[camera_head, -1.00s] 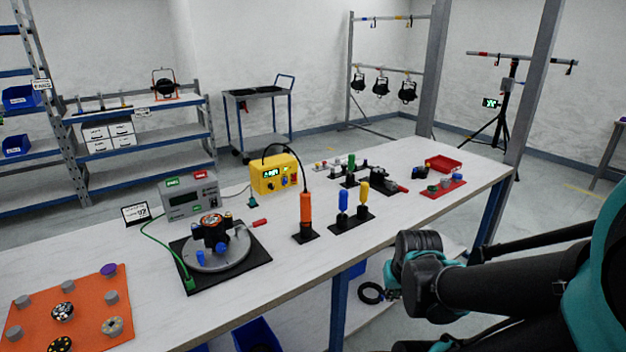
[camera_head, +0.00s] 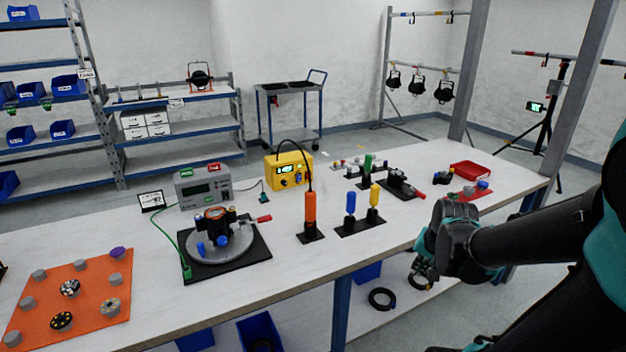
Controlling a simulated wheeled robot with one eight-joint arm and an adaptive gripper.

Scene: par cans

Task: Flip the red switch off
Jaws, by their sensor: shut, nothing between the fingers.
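No part is clearly readable as a red switch. The yellow box (camera_head: 289,171) has a lit green display and small knobs, too small to read. My gripper (camera_head: 423,272) is at the table's front edge, right of centre, apart from all of these. Its fingers are small, dark and partly hidden by my wrist; they look shut and empty.
An orange upright tool (camera_head: 310,212) and blue and yellow handled tools (camera_head: 351,205) stand mid-table. An orange mat (camera_head: 100,300) with pucks lies at the left. A red tray (camera_head: 470,169) is at the far right. A post (camera_head: 470,70) rises behind the table.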

